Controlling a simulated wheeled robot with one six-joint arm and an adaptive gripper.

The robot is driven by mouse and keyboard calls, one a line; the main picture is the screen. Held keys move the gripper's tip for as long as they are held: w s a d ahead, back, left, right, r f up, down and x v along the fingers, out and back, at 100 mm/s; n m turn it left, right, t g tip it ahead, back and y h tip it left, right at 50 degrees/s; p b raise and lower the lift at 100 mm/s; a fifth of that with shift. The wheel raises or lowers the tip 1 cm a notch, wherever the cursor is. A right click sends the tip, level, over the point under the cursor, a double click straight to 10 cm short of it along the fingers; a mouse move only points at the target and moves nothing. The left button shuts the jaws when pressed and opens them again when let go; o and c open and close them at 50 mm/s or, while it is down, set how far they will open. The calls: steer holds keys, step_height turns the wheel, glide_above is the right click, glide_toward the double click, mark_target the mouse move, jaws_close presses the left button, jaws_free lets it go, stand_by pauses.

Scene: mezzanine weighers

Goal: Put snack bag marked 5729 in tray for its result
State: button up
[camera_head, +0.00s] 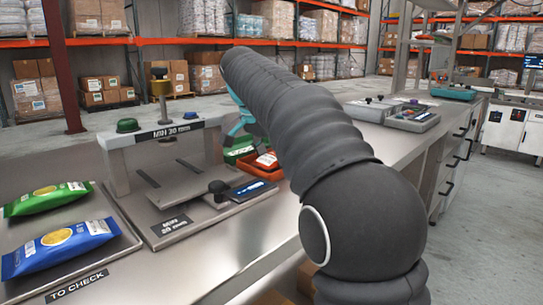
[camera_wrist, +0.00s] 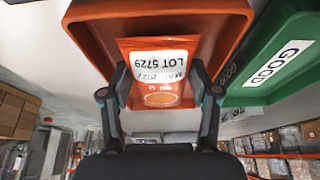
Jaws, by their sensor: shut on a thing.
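An orange snack bag (camera_wrist: 158,72) is between the two fingers of my gripper (camera_wrist: 160,85) in the wrist view. Its white label reads LOT 5729 and MAR 2027. The gripper is shut on the bag, over an orange-red tray (camera_wrist: 95,40); I cannot tell whether the bag touches the tray floor. A green tray (camera_wrist: 285,50) marked GOOD stands beside it on the right. In the head view the orange bag (camera_head: 267,160) shows beside my arm, with the green tray (camera_head: 238,150) just behind; my arm hides most of the gripper.
A green bag (camera_head: 48,198) and a blue bag (camera_head: 60,246) lie on the TO CHECK tray (camera_head: 110,215) at left. Bench space to the right holds a grey device (camera_head: 412,117).

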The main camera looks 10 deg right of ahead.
steer(key=o, duration=1)
steer(key=p+v, duration=0.1)
steer(key=v, duration=1.1)
steer(key=shift+a+p, duration=0.1)
steer(key=shift+p, duration=0.3)
